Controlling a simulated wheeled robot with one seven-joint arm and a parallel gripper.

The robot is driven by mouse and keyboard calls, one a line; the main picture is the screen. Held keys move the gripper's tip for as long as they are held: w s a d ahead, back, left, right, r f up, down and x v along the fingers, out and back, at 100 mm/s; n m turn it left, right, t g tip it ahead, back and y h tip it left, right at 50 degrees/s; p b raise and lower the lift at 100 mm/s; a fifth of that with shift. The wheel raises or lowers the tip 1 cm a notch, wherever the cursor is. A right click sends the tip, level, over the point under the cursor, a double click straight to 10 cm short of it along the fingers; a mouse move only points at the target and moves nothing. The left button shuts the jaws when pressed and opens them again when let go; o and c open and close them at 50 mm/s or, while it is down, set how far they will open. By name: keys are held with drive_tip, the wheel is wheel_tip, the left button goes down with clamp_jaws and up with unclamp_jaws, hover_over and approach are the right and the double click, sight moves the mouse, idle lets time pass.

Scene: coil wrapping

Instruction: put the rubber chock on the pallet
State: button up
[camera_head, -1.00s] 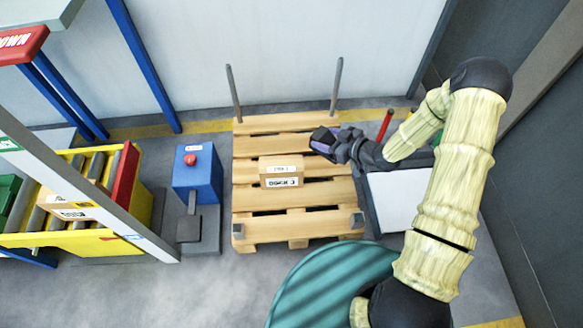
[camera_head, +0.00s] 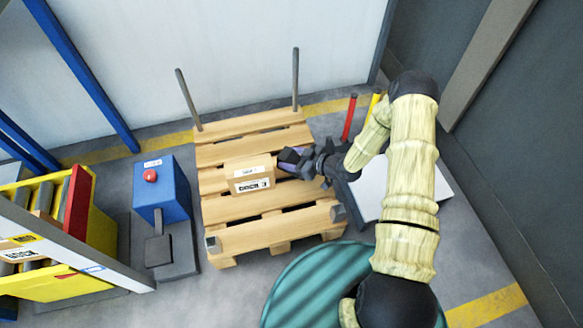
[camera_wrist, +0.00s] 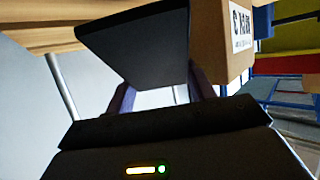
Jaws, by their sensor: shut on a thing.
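The rubber chock (camera_wrist: 135,45) is a dark wedge-shaped block in the wrist view. My gripper (camera_wrist: 165,92) is shut on it, with a purple finger at each side. In the head view my gripper (camera_head: 292,160) is over the right part of the wooden pallet (camera_head: 235,208), just right of a carton. The chock is small and dark there and hard to tell from the fingers. I cannot tell how high it is above the slats.
A labelled carton (camera_head: 250,174) sits mid-pallet, close to my gripper. Two grey posts (camera_head: 296,80) rise at the pallet's back edge. A blue box with a red button (camera_head: 161,188) stands left. A teal round thing (camera_head: 310,285) is in front. The pallet's front slats are bare.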

drive_tip(key=shift+f+b, duration=1.3)
drive_tip(key=shift+f, duration=0.9)
drive_tip(key=shift+f, duration=0.1)
drive_tip(key=o, duration=1.1)
drive_tip(key=shift+s+d+r+p, duration=0.15)
drive_tip(key=shift+d+r+p, duration=0.1)
drive_tip(key=shift+r+p, duration=0.05)
drive_tip(key=p+v, duration=0.5)
drive_tip(key=v, duration=0.5)
drive_tip(key=shift+r, duration=0.1)
drive_tip(key=shift+s+d, duration=0.4)
drive_tip(key=shift+d, duration=0.15)
drive_tip(key=shift+r, duration=0.1)
